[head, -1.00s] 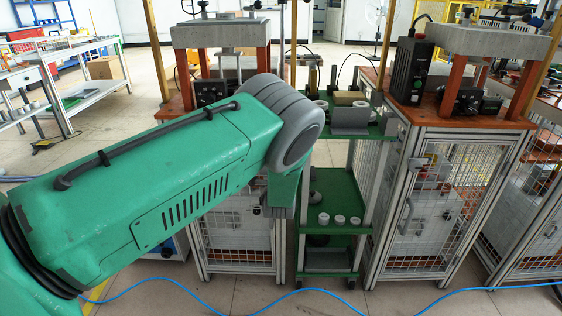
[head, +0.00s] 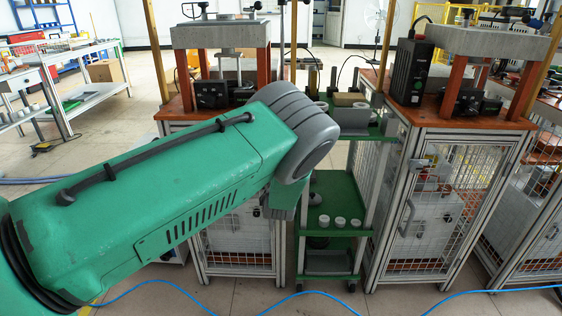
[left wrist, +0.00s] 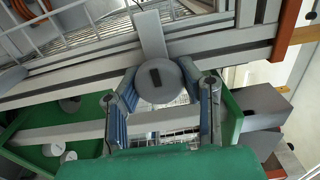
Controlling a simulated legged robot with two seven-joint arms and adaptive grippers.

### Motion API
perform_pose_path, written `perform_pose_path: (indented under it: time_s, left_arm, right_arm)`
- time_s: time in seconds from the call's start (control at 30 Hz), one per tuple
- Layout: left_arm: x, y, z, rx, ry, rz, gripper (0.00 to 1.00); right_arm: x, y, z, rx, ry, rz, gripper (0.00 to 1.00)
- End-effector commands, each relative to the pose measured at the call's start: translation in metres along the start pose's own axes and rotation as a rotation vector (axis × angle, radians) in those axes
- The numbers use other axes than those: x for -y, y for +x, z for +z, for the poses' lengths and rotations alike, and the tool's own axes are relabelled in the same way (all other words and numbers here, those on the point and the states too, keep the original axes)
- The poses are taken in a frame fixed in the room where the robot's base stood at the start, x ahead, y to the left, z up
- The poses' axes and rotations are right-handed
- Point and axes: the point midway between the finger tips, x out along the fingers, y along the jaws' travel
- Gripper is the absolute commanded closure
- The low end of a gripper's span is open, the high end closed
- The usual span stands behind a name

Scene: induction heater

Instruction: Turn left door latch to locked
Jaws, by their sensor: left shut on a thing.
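The left door latch (left wrist: 158,82) shows in the left wrist view as a round grey knob with a dark slot and a flat grey lever extending up the picture. My left gripper (left wrist: 160,76) has its two blue-grey fingers on either side of the knob, shut on it. In the head view, my green left arm covers the latch and my left gripper. The left cabinet's mesh door (head: 238,245) shows below the arm and looks closed. My right gripper is in neither view.
A green shelf trolley (head: 340,190) with several white rings stands right of the left cabinet, close to my wrist. The right cabinet (head: 440,200) stands beyond it. A blue cable (head: 400,311) lies across the floor in front.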

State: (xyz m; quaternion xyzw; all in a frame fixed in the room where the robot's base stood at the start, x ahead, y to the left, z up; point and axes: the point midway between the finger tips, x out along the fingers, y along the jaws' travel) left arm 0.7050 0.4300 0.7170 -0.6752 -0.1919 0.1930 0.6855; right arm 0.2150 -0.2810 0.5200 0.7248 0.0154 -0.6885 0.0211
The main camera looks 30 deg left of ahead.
Motion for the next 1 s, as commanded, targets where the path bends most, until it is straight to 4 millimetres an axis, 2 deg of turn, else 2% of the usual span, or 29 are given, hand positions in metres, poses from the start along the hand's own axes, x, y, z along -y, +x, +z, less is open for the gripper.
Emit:
perform_pose_path:
  time_s: [0.07,0.1,0.13,0.17,0.43,0.57,0.67,1.0]
  left_arm:
    - [-0.007,-0.004,-0.005,-0.009,0.002,0.014,0.97]
    - [-0.007,-0.004,-0.005,-0.01,0.002,0.014,0.58]
    - [-0.007,-0.004,-0.005,-0.01,0.002,0.014,0.47]
    - [-0.007,-0.004,-0.004,-0.009,0.002,0.014,0.45]
    - [-0.003,-0.002,-0.001,-0.004,-0.001,0.006,0.45]
    - [-0.003,-0.009,-0.001,-0.003,-0.001,0.007,0.45]
    - [-0.002,-0.023,-0.002,-0.004,0.001,0.006,0.45]
    - [-0.004,-0.094,-0.003,-0.007,0.002,0.009,0.45]
  right_arm:
    - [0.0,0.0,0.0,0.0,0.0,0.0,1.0]
    - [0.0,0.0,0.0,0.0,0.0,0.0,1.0]
    - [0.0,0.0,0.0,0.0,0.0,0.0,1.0]
    - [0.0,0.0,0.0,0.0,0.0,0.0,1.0]
    - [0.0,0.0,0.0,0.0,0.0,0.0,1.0]
    - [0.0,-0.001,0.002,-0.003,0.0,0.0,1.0]
    - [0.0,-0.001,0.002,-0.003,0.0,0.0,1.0]
    - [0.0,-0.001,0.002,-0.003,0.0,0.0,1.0]
